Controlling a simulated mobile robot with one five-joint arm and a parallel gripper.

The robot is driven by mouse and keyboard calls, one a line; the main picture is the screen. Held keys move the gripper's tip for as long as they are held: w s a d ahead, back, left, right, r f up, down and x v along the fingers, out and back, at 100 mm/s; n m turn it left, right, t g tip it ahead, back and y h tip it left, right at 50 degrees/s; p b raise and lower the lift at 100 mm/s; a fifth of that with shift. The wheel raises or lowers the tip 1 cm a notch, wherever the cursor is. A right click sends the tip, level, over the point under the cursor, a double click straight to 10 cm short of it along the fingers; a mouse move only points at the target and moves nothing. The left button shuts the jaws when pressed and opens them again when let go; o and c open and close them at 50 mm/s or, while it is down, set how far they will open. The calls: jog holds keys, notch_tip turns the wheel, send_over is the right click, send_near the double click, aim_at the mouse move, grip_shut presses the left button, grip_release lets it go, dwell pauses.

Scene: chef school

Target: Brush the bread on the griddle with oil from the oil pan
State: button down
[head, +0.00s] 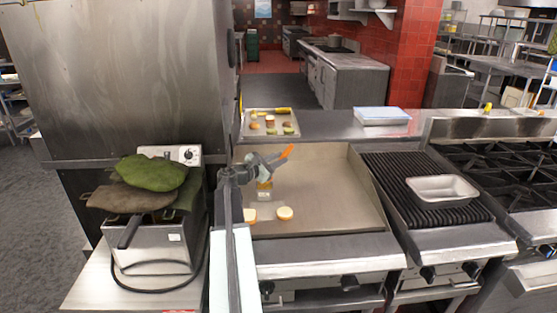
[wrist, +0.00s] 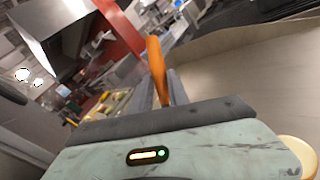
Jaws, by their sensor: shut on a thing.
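My gripper (head: 270,163) is over the griddle (head: 335,180) and shut on an orange-handled tool, likely the brush (head: 288,152). The orange handle (wrist: 156,65) also stands up between the jaws in the wrist view. Its brush end cannot be made out clearly. A round pale bread piece (head: 285,213) lies on the front of the griddle. A second bread piece (head: 250,215) lies left of it, partly hidden by my arm. A small amber and whitish item (head: 264,192) shows just below my gripper. A metal pan (head: 442,188), likely the oil pan, sits on the ribbed grill.
A tray (head: 247,131) with several food items stands behind the griddle. A blue-lidded container (head: 382,116) is on the back counter. A fryer (head: 150,248) with green and brown cloths stands left. The right part of the griddle is bare.

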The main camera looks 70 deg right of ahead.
notch_tip(320, 180, up, 7)
jog(key=p, duration=0.6)
jog(key=shift+p, duration=0.3)
